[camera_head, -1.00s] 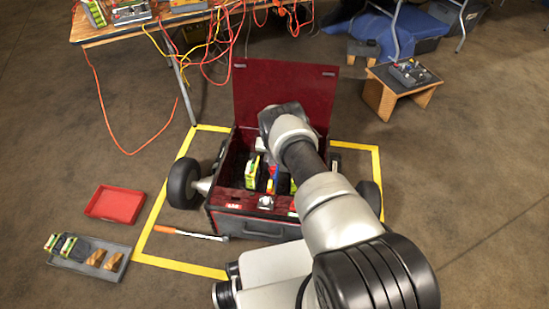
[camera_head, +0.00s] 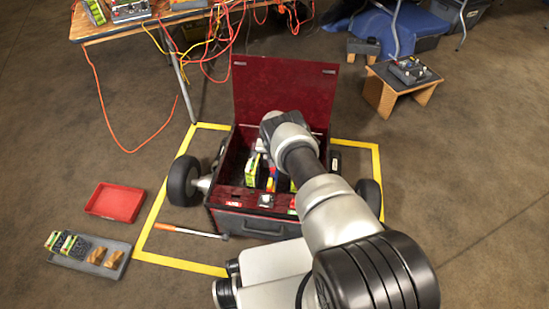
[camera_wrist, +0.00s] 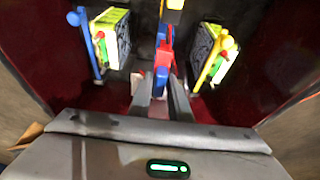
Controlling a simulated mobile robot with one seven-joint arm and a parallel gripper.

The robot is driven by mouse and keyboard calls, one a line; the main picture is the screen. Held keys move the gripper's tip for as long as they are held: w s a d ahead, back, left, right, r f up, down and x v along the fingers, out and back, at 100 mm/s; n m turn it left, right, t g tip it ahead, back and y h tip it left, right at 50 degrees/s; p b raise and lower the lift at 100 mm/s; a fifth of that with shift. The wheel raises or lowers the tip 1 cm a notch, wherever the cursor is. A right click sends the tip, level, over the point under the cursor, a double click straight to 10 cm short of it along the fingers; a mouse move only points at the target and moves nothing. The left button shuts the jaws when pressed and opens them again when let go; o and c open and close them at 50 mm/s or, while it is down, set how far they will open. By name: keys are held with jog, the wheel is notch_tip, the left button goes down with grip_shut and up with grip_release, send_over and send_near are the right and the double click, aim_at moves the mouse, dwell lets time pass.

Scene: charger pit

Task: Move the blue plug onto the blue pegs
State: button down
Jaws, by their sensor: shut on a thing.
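My gripper (camera_wrist: 163,92) is inside the open dark red box (camera_head: 281,95). In the wrist view its two fingers are shut on a narrow red and blue piece, which I take to be the blue plug (camera_wrist: 161,62). Its far end is partly mixed with red parts, so its outline is unclear. In the head view my arm hides the gripper and the plug. A yellow-green block with a blue bar (camera_wrist: 87,42) stands to the left of the fingers. I cannot make out the blue pegs with certainty.
A second yellow-green block (camera_wrist: 212,55) with a yellow bar stands to the right of the fingers. The box has wheels (camera_head: 184,181) at its sides. A red tray (camera_head: 115,202), a grey tray (camera_head: 62,259) and an orange-handled tool (camera_head: 188,232) lie on the floor at left.

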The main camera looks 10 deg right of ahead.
jog(key=shift+f, duration=0.55)
jog(key=c, duration=1.6)
grip_release()
jog(key=shift+o, duration=0.2)
jog(key=p+v, duration=0.7)
jog(key=v, duration=1)
jog(key=shift+r+p, duration=0.25)
jog(key=shift+p, duration=0.1)
